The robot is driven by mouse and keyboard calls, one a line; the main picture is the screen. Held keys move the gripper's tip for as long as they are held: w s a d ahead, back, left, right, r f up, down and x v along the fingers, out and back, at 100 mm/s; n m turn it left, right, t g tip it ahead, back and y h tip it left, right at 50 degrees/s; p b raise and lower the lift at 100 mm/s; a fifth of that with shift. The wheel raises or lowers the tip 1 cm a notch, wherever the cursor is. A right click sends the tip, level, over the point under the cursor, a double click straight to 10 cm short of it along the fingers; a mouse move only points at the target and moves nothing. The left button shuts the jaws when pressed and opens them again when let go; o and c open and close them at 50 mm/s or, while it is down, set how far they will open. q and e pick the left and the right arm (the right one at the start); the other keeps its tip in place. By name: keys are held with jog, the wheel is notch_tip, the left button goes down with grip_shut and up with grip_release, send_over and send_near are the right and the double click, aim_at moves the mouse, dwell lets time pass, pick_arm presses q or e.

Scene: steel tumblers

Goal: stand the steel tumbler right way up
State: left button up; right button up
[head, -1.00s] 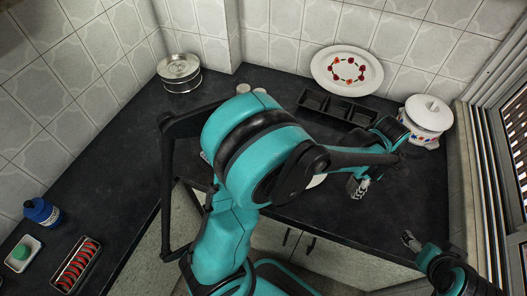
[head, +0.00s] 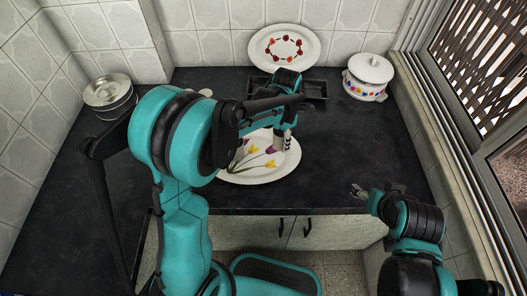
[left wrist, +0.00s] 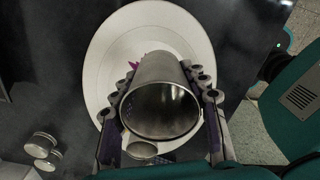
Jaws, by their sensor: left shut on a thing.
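The steel tumbler (left wrist: 160,98) is between the fingers of my left gripper (left wrist: 163,84) in the left wrist view, and the gripper is shut on it. Its open mouth faces the wrist camera, and a white plate (left wrist: 105,55) lies beyond it. In the head view my left gripper (head: 287,145) points down over the right part of the plate, which has painted tulips (head: 262,176). The tumbler is hard to make out there, and I cannot tell whether it touches the plate. My right gripper (head: 358,191) is apart, near the counter's front edge, with its fingers spread and empty.
A lidded white pot (head: 368,80) stands at the back right. A dark compartment tray (head: 316,89) lies behind my left gripper, below a decorated plate (head: 284,48) at the wall. A stacked steel container (head: 108,93) stands at the back left. The counter (head: 350,150) is clear right of the tulip plate.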

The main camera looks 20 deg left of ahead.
pick_arm(q)
jog(key=b, duration=0.1)
send_over(267, 155)
notch_tip(267, 155, down, 3)
jog(key=shift+f+b, duration=1)
jog(key=shift+f, duration=0.95)
jog(key=shift+s, duration=0.1)
jog(key=shift+f, duration=0.15)
jog(key=o, duration=1.1)
